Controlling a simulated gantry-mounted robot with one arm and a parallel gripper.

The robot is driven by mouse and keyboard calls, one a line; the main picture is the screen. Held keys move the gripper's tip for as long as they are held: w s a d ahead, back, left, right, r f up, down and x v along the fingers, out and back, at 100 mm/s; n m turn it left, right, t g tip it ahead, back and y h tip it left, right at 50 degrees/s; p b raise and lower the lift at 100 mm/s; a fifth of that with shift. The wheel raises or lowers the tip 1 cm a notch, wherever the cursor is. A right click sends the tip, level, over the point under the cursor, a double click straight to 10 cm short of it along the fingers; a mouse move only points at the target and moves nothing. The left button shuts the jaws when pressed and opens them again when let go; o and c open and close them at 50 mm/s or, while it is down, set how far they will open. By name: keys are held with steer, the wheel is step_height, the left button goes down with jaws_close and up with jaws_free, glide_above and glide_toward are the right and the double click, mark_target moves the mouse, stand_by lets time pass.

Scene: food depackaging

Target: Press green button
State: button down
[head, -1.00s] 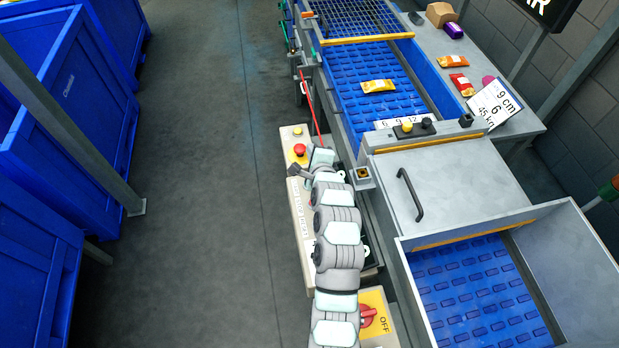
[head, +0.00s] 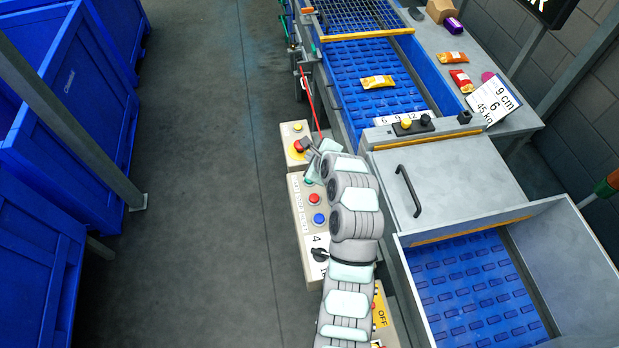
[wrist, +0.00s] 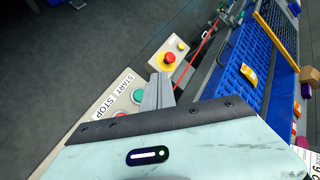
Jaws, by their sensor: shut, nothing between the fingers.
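The green button (wrist: 137,96) shows in the wrist view on a pale control panel, beside the word START. My gripper (head: 306,144) is shut and empty there, over the panel's far end close to the red emergency stop (head: 298,147). I cannot tell its height above the panel.
Below the green button are a red button (head: 314,199), a blue button (head: 318,219) and a black rotary switch (head: 319,255). The blue conveyor (head: 370,62) carries an orange packet (head: 377,82). A metal cover (head: 450,180) stands right of my arm.

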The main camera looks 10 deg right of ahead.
step_height(320, 180, down, 7)
steer(key=b, duration=0.5)
steer(key=shift+r, duration=0.15)
steer(key=shift+f+p, duration=0.35)
steer(key=shift+f, duration=0.55)
steer(key=shift+f+p, duration=0.2)
steer(key=shift+p, duration=0.15)
stand_by(0.7)
steer(key=shift+f, duration=0.2)
